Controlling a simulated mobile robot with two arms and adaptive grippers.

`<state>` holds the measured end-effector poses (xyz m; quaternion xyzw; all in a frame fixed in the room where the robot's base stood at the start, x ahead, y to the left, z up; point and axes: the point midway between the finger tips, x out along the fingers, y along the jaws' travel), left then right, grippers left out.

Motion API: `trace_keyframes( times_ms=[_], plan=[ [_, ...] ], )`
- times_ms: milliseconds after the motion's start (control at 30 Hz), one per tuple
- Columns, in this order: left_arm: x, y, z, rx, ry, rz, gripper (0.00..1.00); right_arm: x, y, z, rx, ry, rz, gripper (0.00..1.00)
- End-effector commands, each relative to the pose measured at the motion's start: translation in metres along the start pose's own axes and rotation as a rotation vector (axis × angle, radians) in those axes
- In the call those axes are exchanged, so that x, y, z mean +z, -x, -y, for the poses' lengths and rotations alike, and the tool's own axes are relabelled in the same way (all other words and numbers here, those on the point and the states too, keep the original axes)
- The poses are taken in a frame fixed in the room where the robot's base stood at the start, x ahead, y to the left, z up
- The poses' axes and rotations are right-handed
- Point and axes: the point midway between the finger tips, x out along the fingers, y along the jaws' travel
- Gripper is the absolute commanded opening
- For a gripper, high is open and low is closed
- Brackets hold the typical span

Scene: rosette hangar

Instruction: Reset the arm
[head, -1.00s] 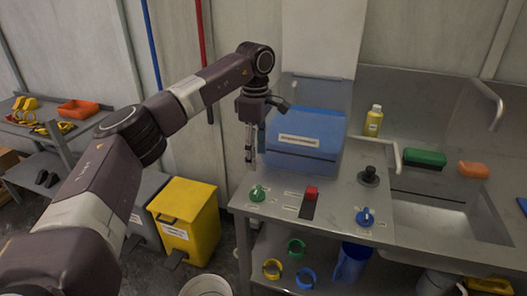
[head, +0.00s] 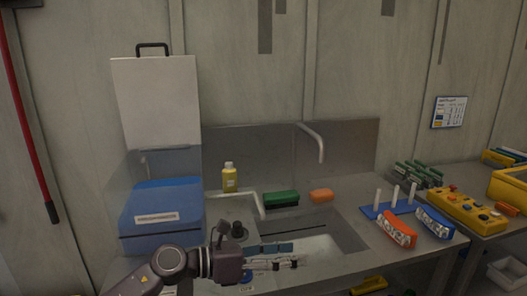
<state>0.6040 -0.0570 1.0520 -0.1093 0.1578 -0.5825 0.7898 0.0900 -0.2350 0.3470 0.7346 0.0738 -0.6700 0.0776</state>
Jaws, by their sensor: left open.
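My left gripper (head: 288,254) is in the head view at the lower middle, its arm coming in low from the left. It points right, in front of the sink (head: 352,235), which it partly covers. Its two fingers are apart, with nothing seen between them. It is to the right of the blue box (head: 160,240) and below the green sponge (head: 281,197) in the picture. Whether it touches the counter, I cannot tell. My right gripper is not in view.
A yellow bottle (head: 229,178) and an orange sponge (head: 321,195) stand behind the sink, near the tap (head: 322,148). Orange (head: 396,230) and blue (head: 434,222) brush-like items lie at right.

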Motion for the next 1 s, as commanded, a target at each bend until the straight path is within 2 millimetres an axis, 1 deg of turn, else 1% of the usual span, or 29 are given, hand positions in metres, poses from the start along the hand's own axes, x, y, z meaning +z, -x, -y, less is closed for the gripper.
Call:
trace_keyframes(
  times_ms=[33, 100, 167, 200, 267, 333, 367, 400, 467, 500, 567, 600, 633, 667, 700, 733, 767, 800, 867, 900, 967, 1000],
  plan=[
    [0.011, -0.005, 0.012, -0.005, 0.122, 0.128, 0.54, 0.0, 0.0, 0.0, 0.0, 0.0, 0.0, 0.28],
    [0.032, -0.002, 0.017, 0.007, 0.307, 0.31, 0.54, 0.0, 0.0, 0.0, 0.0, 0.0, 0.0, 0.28],
    [0.045, 0.01, 0.014, 0.027, 0.476, 0.459, 0.54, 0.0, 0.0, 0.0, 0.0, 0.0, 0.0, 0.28],
    [0.051, 0.021, 0.007, 0.045, 0.593, 0.554, 0.54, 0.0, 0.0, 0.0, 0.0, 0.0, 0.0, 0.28],
    [0.051, 0.041, -0.006, 0.079, 0.774, 0.693, 0.54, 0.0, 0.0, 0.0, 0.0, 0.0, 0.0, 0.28],
    [0.041, 0.069, -0.025, 0.131, 0.991, 0.846, 0.54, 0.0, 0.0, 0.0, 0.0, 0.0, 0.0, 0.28],
    [0.032, 0.083, -0.034, 0.158, 1.084, 0.909, 0.54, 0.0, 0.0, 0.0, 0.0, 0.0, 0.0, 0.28],
    [0.017, 0.1, -0.045, 0.196, 1.21, 0.99, 0.54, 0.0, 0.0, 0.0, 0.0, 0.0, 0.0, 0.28],
    [-0.013, 0.127, -0.06, 0.263, 1.399, 1.106, 0.54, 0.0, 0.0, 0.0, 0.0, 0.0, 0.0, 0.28],
    [-0.038, 0.145, -0.067, 0.314, 1.523, 1.18, 0.54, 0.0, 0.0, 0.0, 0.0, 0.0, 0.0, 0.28],
    [-0.077, 0.169, -0.072, 0.391, 1.694, 1.279, 0.54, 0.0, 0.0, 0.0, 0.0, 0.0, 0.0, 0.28],
    [-0.104, 0.184, -0.073, 0.446, 1.801, 1.338, 0.54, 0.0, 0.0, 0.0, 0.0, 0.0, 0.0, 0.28],
    [-0.124, 0.194, -0.071, 0.488, 1.877, 1.379, 0.54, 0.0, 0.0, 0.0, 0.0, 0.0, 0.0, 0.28],
    [-0.145, 0.204, -0.068, 0.532, 1.951, 1.419, 0.54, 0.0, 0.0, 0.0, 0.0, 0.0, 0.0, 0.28],
    [-0.173, 0.217, -0.061, 0.595, 2.044, 1.469, 0.54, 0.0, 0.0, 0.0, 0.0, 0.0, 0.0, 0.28],
    [-0.193, 0.225, -0.055, 0.642, 2.112, 1.503, 0.54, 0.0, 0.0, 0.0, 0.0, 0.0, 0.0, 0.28],
    [-0.212, 0.233, -0.047, 0.689, 2.174, 1.536, 0.54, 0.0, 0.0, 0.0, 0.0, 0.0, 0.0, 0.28],
    [-0.235, 0.242, -0.036, 0.751, 2.25, 1.573, 0.54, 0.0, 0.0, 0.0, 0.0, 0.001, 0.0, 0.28],
    [-0.265, 0.254, -0.019, 0.839, 2.345, 1.621, 0.54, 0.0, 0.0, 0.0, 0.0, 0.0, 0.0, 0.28],
    [-0.282, 0.261, -0.007, 0.893, 2.399, 1.648, 0.54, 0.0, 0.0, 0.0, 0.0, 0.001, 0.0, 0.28],
    [-0.303, 0.269, 0.01, 0.968, 2.465, 1.68, 0.54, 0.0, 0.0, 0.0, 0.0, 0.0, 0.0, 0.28],
    [-0.316, 0.274, 0.022, -0.982, -2.425, -1.643, 0.54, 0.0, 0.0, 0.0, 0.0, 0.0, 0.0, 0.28]
  ],
)
